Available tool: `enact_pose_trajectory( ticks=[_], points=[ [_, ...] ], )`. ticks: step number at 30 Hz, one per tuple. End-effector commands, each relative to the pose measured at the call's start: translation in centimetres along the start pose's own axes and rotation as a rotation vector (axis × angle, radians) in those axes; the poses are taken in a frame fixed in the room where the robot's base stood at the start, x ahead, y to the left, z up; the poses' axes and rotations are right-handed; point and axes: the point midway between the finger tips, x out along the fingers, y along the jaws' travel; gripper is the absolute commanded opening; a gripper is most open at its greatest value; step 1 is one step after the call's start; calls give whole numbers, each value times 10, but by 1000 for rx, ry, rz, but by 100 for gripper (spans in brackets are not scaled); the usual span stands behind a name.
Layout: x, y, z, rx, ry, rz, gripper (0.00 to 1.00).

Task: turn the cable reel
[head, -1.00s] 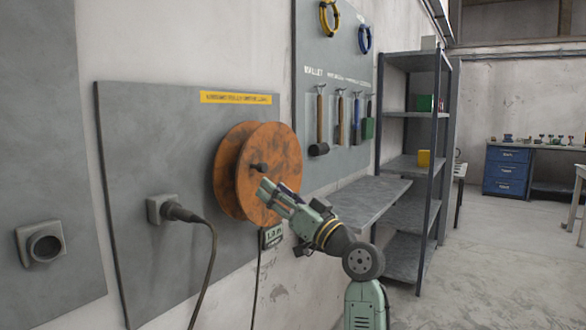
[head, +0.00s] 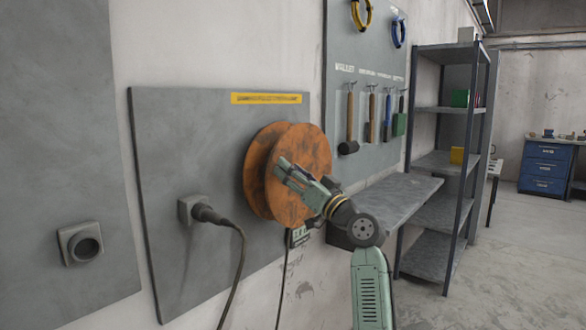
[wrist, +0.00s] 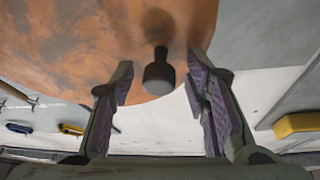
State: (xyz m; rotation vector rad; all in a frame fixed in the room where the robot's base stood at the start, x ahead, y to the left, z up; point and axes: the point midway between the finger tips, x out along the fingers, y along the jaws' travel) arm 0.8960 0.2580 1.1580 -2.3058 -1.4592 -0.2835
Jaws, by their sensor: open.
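The cable reel (head: 290,205) is an orange-brown, worn double disc mounted on a grey wall panel. In the wrist view its face (wrist: 70,45) fills the upper left and middle, and a dark knob (wrist: 158,75) stands out from it. My gripper (head: 281,166) is in front of the reel's face and hides the knob in the head view. In the wrist view my gripper (wrist: 162,100) is open, with one finger on each side of the knob. The knob shows between the fingers, with a gap on both sides.
A plug with a black cable (head: 205,212) sits in the panel left of the reel. An empty round socket (head: 82,244) is farther left. Tools hang on a board (head: 365,70) to the right, above a grey shelf (head: 390,205). A metal rack (head: 440,110) stands beyond.

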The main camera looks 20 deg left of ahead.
Motion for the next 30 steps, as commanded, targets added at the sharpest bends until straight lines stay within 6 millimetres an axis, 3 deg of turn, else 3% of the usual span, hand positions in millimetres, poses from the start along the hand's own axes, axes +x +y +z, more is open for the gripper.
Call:
enact_pose_trajectory(
  ticks=[7, 26, 30],
  points=[
    [0, 0, 0, 0, 0, 0, 43],
    [0, 0, 0, 0, 0, 1, 1],
    [0, 0, 0, 0, 0, 1, 0]
  ],
)
